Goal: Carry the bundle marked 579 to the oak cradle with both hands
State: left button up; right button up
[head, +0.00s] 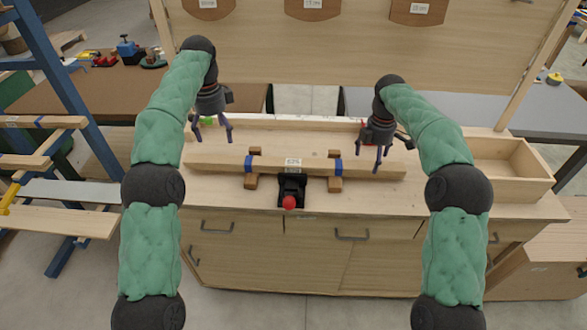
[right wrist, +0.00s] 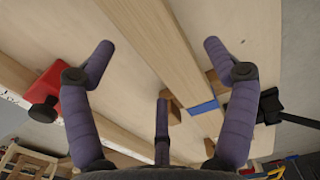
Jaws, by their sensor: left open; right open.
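A long pale wooden bundle (head: 225,162) with two blue bands and a white label (head: 293,163) lies across the bench; the label's number is too small to read surely. It rests on two brown wooden blocks (head: 252,180), and I cannot tell whether these are the oak cradle. My left gripper (head: 211,134) is open and empty above and behind the bundle's left part. My right gripper (head: 382,158) is open, over the bundle's right part. In the right wrist view the bundle (right wrist: 160,50) runs diagonally between the spread fingers, with a blue band (right wrist: 203,107) visible.
A black clamp with a red knob (head: 290,201) stands at the bundle's front middle. A red clamp part (right wrist: 45,88) shows near my right gripper. An open wooden tray (head: 510,183) is at the bench's right. A back board rises behind; a blue ladder-like rack (head: 62,85) stands left.

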notch_tip(320, 180, up, 9)
dwell(0.3)
dwell(0.5)
